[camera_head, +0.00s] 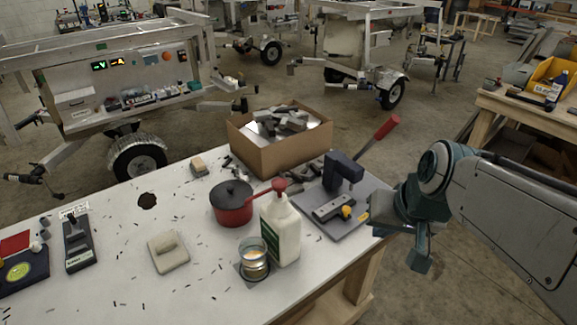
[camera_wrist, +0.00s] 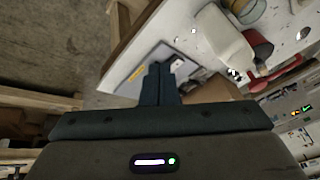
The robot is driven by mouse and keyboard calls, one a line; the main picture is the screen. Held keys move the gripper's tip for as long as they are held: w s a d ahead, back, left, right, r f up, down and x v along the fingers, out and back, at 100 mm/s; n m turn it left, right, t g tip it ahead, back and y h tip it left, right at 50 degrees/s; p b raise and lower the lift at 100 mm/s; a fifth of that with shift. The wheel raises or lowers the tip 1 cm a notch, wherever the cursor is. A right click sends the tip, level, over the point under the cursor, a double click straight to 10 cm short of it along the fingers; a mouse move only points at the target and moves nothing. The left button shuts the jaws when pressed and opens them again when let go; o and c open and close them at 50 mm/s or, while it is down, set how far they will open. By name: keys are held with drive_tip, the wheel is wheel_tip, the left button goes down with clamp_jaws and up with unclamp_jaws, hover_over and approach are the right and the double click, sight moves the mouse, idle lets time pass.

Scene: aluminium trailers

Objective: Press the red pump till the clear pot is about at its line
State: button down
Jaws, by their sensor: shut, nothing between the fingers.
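The red pump (camera_head: 279,185) tops a white bottle (camera_head: 287,232) with a green label, standing upright near the table's front edge. The bottle also shows in the wrist view (camera_wrist: 222,38). The clear pot (camera_head: 254,258) stands on a small dark pad in front of the bottle, below the pump's side. It seems to have something pale in its lower part; its line is too small to make out. My gripper (camera_head: 418,262) is shut and empty, to the right of the bottle beyond the table edge, apart from the pump. Its closed fingers (camera_wrist: 158,84) show in the wrist view.
A press with a red lever (camera_head: 378,137) stands on a grey plate (camera_head: 320,222) between bottle and gripper. A red pot with black lid (camera_head: 232,208) is left of the bottle. A cardboard box (camera_head: 262,150) of metal parts stands behind. A beige block (camera_head: 168,255) lies left.

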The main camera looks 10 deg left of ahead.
drive_tip(key=w+a+r+y, duration=0.2)
drive_tip(key=w+a+r, duration=0.35)
drive_tip(key=a, duration=0.45)
wheel_tip(320, 180, up, 5)
drive_tip(key=n+t+y+p, duration=0.1)
drive_tip(key=y+p, duration=0.1)
drive_tip(key=y, duration=0.1)
hover_over(282, 184)
drive_tip(key=shift+f, duration=0.1)
drive_tip(key=shift+f, duration=0.1)
wheel_tip(282, 184, down, 8)
drive_tip(key=b, duration=0.6)
drive_tip(key=shift+f+b, duration=0.35)
drive_tip(key=shift+b, duration=0.2)
drive_tip(key=shift+f+b, duration=0.4)
drive_tip(key=shift+b, duration=0.2)
